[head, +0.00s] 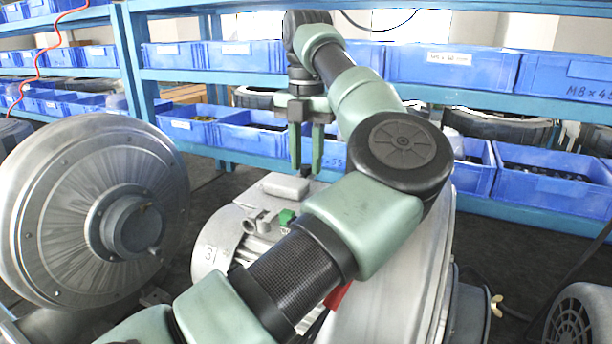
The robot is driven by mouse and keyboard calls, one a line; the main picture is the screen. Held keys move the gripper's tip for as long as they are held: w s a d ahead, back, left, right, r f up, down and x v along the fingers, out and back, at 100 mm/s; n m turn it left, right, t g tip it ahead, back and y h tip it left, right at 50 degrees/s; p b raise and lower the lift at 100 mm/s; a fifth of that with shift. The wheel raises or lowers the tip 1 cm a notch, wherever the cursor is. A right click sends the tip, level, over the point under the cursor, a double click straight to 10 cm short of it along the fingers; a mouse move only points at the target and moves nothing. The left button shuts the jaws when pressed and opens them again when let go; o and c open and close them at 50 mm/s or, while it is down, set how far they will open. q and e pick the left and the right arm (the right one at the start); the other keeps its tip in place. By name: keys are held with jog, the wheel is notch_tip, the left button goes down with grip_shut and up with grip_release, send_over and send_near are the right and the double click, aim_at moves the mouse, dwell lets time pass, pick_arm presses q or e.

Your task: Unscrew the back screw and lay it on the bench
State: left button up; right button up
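My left gripper (307,166) points straight down over the back of the grey blower (212,254) in the middle of the picture. Its two green fingers are apart, with a visible gap between them. A small dark screw head (306,173) shows at the fingertips, by the back edge of the blower's top. I cannot tell whether the fingertips touch it or stand just short of it. My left arm crosses in front and hides much of the blower. My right gripper is not in view.
A second round metal blower (95,210) stands at the left. Blue shelves with blue bins (455,70) run along the back. A grey raised box (286,187) and a green part (286,217) sit on the blower near the gripper. A finned motor (572,322) is at the lower right.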

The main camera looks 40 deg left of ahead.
pick_arm(q)
grip_shut()
jog(key=shift+r+n+p, duration=0.15)
jog(key=shift+n+p, duration=0.3)
jog(key=shift+n, duration=0.15)
jog(key=n+p, duration=0.2)
jog(key=n, duration=0.3)
jog(key=n+p, duration=0.3)
jog(key=n, duration=0.3)
jog(key=shift+n, duration=0.3)
jog(key=n+p, duration=0.1)
jog(key=n, duration=0.3)
jog(key=n+p, duration=0.1)
jog(key=n, duration=0.1)
jog(key=shift+n, duration=0.4)
jog(key=n, duration=0.3)
jog(key=shift+p, duration=0.3)
jog(key=n, duration=0.2)
jog(key=shift+n, duration=0.4)
